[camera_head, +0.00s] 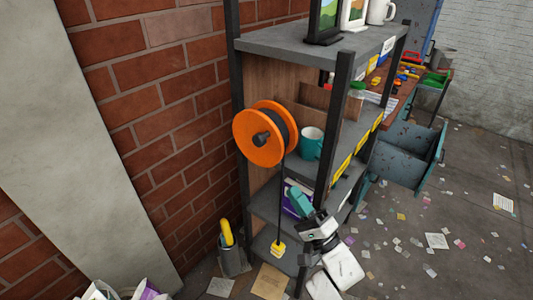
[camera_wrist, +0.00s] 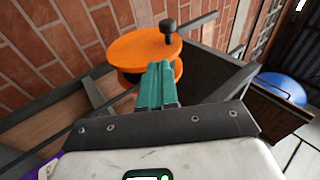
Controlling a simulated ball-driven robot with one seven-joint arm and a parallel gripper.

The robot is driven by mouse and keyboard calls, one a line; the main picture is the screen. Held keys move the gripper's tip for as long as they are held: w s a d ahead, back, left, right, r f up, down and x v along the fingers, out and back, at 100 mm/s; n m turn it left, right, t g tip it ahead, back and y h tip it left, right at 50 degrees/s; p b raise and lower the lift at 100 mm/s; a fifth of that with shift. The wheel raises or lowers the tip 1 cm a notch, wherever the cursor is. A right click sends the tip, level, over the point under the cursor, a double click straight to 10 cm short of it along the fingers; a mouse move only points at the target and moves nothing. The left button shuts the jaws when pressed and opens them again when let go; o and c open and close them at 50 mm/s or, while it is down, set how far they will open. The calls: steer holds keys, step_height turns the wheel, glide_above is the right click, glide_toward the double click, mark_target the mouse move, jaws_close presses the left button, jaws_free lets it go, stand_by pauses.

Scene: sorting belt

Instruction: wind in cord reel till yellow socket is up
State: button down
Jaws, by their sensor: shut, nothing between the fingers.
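The orange cord reel (camera_head: 257,122) is mounted on the side of the shelf unit, with dark cord wound between its flanges. A dark crank knob (camera_head: 261,140) sticks out of its face. The cord (camera_head: 281,195) hangs straight down to the yellow socket (camera_head: 277,249), which is low, near the bottom shelf. My gripper (camera_head: 295,192) is below and right of the reel, with its teal fingers closed and empty. In the wrist view, my fingers (camera_wrist: 160,68) overlap the lower part of the reel (camera_wrist: 135,50). The knob (camera_wrist: 168,28) shows beyond them, apart from the fingertips. The socket is out of the wrist view.
The shelf unit (camera_head: 343,66) has dark posts close to my gripper. A teal mug (camera_head: 312,143) stands on the shelf right of the reel. A brick wall (camera_head: 160,110) is at left. A grey bin (camera_head: 231,262) stands on the floor. Paper scraps litter the floor.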

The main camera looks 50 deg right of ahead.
mark_target(266, 148)
steer(key=shift+t+y, duration=0.3)
steer(key=shift+y, duration=0.2)
steer(key=p+x, duration=0.2)
steer(key=x, duration=0.4)
steer(key=p+x, duration=0.1)
steer(key=x, duration=0.6)
steer(key=shift+a+r+p, duration=0.15)
steer(key=shift+r+p, duration=0.25)
steer(key=shift+r, duration=0.05)
steer(key=shift+w+r+p, duration=0.15)
steer(key=shift+r+p, duration=0.1)
steer(key=shift+p, duration=0.3)
